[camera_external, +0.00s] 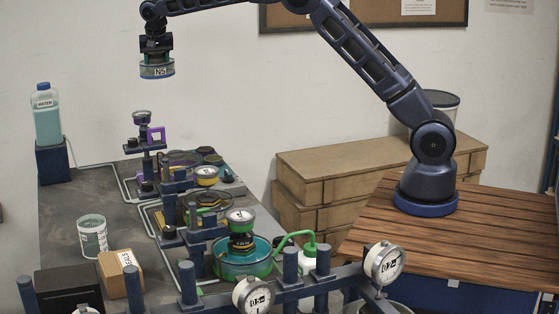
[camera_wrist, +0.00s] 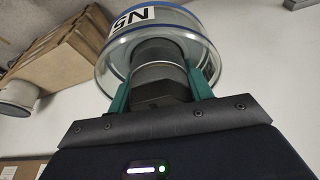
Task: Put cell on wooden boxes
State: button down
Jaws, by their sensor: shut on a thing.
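The cell (camera_external: 157,71) is a short round clear dish with a blue rim and a white label reading N5. My gripper (camera_external: 156,57) is shut on it and holds it high in the air, above the grey workbench at the left. In the wrist view the cell (camera_wrist: 132,19) sits between the two green fingers of my gripper (camera_wrist: 160,80). The wooden boxes (camera_external: 322,192) are stacked against the wall, right of the cell and well below it. They also show in the wrist view (camera_wrist: 62,50) at the upper left.
The grey bench (camera_external: 65,215) carries several gauges, dishes and blue posts. A blue water bottle (camera_external: 46,115) stands at its left. The top of the boxes is largely bare.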

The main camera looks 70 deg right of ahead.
jog(key=s+d+m, duration=0.3)
jog(key=d, duration=1.7)
jog(key=m+g, duration=0.3)
jog(key=m, duration=0.6)
send_over(330, 160)
jog(key=a, duration=0.1)
jog(key=f, duration=5)
jog(key=shift+w+a+f, duration=0.1)
jog(key=shift+w+a, duration=0.1)
jog(key=shift+w, duration=0.05)
jog(key=shift+f, duration=0.1)
jog(key=c, duration=1)
grip_release()
jog(key=shift+f, duration=0.1)
jog(key=o, duration=0.4)
